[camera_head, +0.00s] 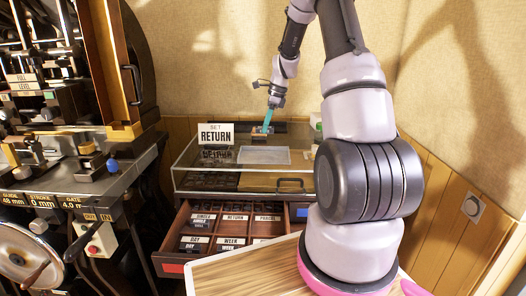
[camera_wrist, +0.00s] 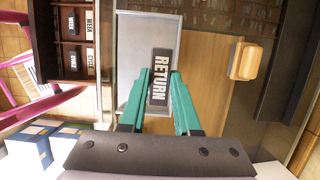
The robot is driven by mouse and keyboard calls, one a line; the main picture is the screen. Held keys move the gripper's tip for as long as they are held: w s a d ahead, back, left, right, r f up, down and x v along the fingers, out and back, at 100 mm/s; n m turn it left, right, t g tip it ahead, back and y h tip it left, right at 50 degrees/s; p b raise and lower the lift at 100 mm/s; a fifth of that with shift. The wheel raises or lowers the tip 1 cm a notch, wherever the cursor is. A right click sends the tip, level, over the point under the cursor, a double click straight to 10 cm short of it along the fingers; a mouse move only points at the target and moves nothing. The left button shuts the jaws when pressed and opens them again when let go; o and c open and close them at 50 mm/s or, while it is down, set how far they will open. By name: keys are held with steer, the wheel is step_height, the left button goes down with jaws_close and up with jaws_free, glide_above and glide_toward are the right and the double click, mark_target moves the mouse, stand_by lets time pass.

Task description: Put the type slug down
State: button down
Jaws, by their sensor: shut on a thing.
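In the head view my gripper (camera_head: 267,122) is over the back of the display case, behind the tray (camera_head: 263,155). The slug is too small to make out surely there. I cannot tell its height above the surface.
A SET RETURN card (camera_head: 216,134) stands on the glass-topped case (camera_head: 190,178). A tan wooden block (camera_wrist: 244,61) lies right of the slug. Below the case, an open drawer (camera_head: 168,257) holds several labelled slugs. A press (camera_head: 60,130) stands at left.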

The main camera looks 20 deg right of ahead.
mark_target(263, 153)
step_height(263, 153, down, 9)
steer(key=shift+r, duration=0.2)
stand_by(0.3)
steer(key=shift+f, duration=0.15)
steer(key=c, duration=0.9)
jaws_free()
